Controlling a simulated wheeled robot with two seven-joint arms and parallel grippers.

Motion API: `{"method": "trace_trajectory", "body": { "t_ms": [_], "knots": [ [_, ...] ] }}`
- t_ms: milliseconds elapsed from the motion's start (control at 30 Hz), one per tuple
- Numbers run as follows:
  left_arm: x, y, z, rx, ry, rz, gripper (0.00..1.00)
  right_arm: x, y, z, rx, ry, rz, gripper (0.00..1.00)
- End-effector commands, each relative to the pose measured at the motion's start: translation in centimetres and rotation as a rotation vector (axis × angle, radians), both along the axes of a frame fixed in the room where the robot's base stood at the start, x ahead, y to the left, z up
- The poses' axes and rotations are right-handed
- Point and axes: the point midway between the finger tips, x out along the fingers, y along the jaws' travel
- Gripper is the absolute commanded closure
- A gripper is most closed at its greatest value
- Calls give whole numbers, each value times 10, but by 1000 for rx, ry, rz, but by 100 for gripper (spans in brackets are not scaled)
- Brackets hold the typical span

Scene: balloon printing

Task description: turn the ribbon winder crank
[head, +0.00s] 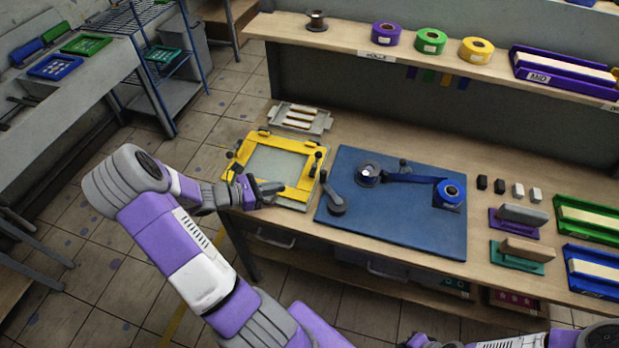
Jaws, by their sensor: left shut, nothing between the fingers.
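The ribbon winder stands on a blue board (390,225) on the workbench. Its spool (368,173) is joined by a blue ribbon strip (415,179) to a blue ribbon roll (451,190) at the right. A dark grey crank-like lever (332,196) lies at the board's left side, with a round end toward the front. My left gripper (272,190) is shut and empty, over the front part of the yellow frame, left of the lever and apart from it.
The yellow screen frame (308,178) lies just left of the board. A grey tray (301,118) sits behind it. Stamps (518,214), small blocks (500,186) and a green tray (590,218) stand at the right. A shelf (350,42) with ribbon rolls runs behind.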

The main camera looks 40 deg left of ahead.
Motion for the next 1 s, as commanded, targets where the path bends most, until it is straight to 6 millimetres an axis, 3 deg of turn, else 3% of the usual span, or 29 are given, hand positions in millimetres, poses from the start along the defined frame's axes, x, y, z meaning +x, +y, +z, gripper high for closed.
{"method": "trace_trajectory", "body": {
  "t_ms": [300, 500, 700, 1000],
  "knots": [
    [61, -28, -22, -5, -3, -3, 100, 0, 0, -10, 0, 0, 0, 100],
    [87, -40, -22, -3, -2, -3, 100, 0, 0, -12, 0, 0, 0, 100],
    [98, -45, -21, -1, -1, -2, 100, 0, 0, -13, 0, 0, 0, 100],
    [99, -45, -21, -1, -1, -1, 100, 0, 0, -13, 0, 0, 0, 100]
  ]
}}
